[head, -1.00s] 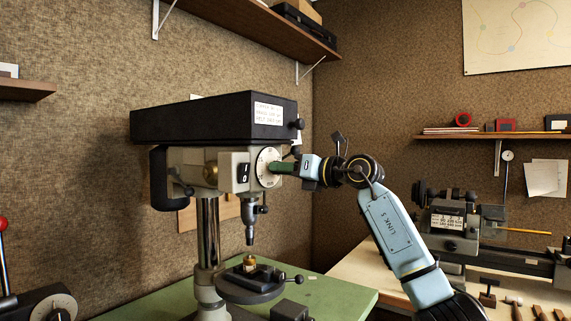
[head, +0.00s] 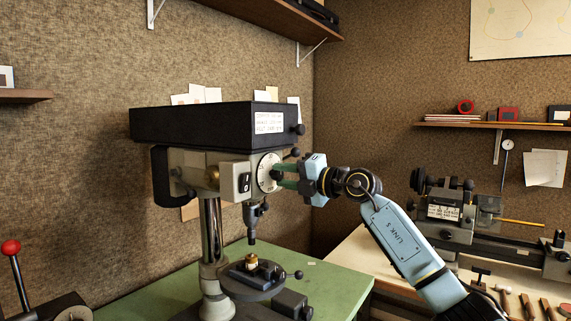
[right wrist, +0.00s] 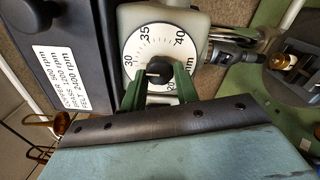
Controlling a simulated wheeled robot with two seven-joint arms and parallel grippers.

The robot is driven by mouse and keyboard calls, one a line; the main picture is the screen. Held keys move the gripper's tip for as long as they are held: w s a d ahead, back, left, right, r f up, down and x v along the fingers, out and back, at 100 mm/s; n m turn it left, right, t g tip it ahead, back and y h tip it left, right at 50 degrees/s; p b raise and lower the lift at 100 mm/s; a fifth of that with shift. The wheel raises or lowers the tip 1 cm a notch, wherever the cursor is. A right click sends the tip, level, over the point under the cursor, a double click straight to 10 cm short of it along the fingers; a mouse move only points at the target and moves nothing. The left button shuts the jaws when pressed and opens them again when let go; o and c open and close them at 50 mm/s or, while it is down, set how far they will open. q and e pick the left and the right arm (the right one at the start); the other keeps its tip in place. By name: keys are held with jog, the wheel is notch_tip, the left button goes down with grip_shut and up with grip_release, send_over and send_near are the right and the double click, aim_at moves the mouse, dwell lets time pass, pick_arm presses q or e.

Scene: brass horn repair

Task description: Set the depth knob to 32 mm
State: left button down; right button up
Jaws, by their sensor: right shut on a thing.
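The depth knob is a dark knob (right wrist: 158,70) at the centre of a white dial (right wrist: 185,42) marked 30, 35 and 40, with a partly hidden number at lower right. The dial also shows on the drill press head in the head view (head: 267,166). My right gripper (right wrist: 158,76) has its green fingers shut on the knob, one on each side; it also shows in the head view (head: 277,175). The fingers cover the dial's lower part. I cannot read which number the knob points to. My left gripper is out of view.
The drill press (head: 205,123) stands on a green bench top (head: 335,288). Its round table carries a small brass piece (head: 251,262) below the spindle. A lathe (head: 450,210) stands on the bench to the right.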

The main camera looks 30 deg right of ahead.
jog(key=m+p, duration=0.1)
jog(key=p, duration=0.1)
jog(key=m+p, duration=0.2)
jog(key=shift+r+m+p, duration=0.25)
jog(key=shift+m+p, duration=0.05)
jog(key=shift+p, duration=0.1)
jog(key=shift+f+m+p, duration=0.15)
jog(key=shift+m+p, duration=0.45)
jog(key=shift+p, duration=0.25)
jog(key=o, duration=1)
